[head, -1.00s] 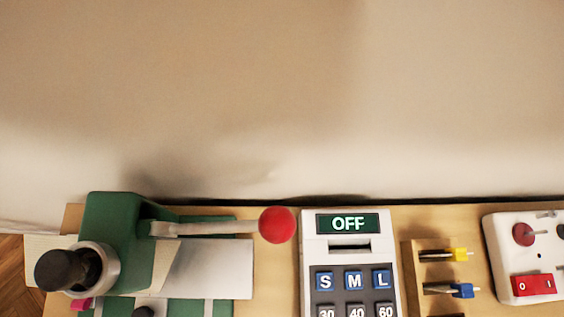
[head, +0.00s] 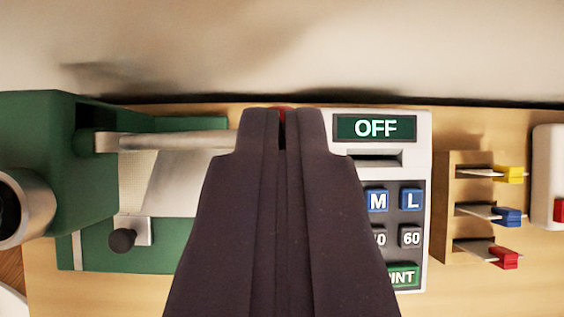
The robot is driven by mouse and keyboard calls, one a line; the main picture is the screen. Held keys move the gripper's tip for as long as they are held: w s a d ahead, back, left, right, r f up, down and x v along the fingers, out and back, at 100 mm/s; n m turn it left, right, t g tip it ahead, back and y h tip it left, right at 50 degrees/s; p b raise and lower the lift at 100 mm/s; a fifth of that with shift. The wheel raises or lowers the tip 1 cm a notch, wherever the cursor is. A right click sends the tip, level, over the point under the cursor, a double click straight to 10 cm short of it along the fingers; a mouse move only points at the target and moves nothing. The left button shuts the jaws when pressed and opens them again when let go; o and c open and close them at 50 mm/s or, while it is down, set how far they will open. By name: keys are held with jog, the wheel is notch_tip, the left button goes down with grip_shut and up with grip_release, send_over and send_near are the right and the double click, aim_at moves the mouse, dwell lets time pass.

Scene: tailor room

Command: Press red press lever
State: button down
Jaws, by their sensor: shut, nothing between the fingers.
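The press is a green machine (head: 80,170) at the left of the table, with a metal lever arm (head: 175,141) running right from its body. The lever's red ball knob (head: 282,110) is almost wholly hidden behind my gripper; only a thin red sliver shows between and above the fingertips. My gripper (head: 282,120) is shut and empty, with its dark fingers pointing up the picture over the knob's place. I cannot tell whether the fingers touch the knob.
A white keypad device (head: 424,180) with a screen (head: 375,128) reading OFF stands just right of my gripper, partly covered by it. Right of it is a wooden block (head: 450,210) with yellow, blue and red tabs. A white box (head: 546,150) is at the right edge. A pale wall (head: 400,50) rises behind the table (head: 490,280).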

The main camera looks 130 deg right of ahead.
jog(key=shift+w+f, duration=0.25)
jog(key=shift+f, duration=0.1)
jog(key=shift+f, duration=0.1)
jog(key=d+f+m+y+b, duration=0.1)
jog(key=d+f+y+b, duration=0.2)
jog(key=b, duration=0.6)
notch_tip(320, 180, down, 2)
jog(key=shift+f, duration=0.25)
jog(key=shift+s+d+y, duration=0.1)
jog(key=shift+s+y, duration=0.05)
jog(key=shift+y, duration=0.15)
